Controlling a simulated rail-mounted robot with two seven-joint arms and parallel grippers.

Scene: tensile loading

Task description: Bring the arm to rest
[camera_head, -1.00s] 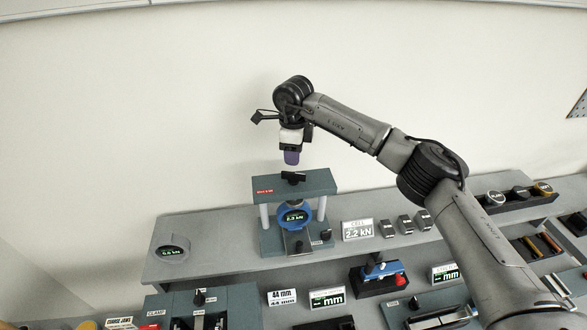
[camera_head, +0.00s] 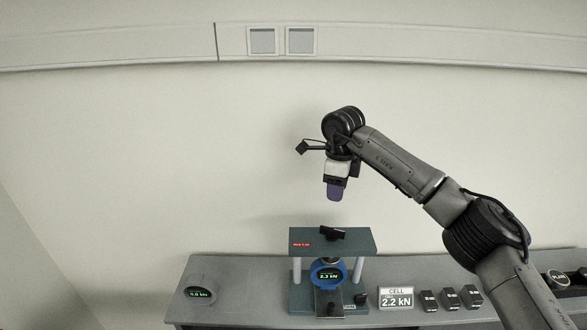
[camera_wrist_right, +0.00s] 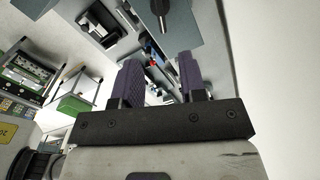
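My right gripper (camera_head: 334,192) hangs fingers-down in front of the wall, above the green test frame (camera_head: 355,243) and clear of the black handle (camera_head: 333,233) on its top. In the right wrist view its two purple fingers (camera_wrist_right: 158,80) stand apart with nothing between them. My right arm (camera_head: 395,165) reaches in from the lower right. My left gripper is in neither view.
The wall area around the gripper is clear.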

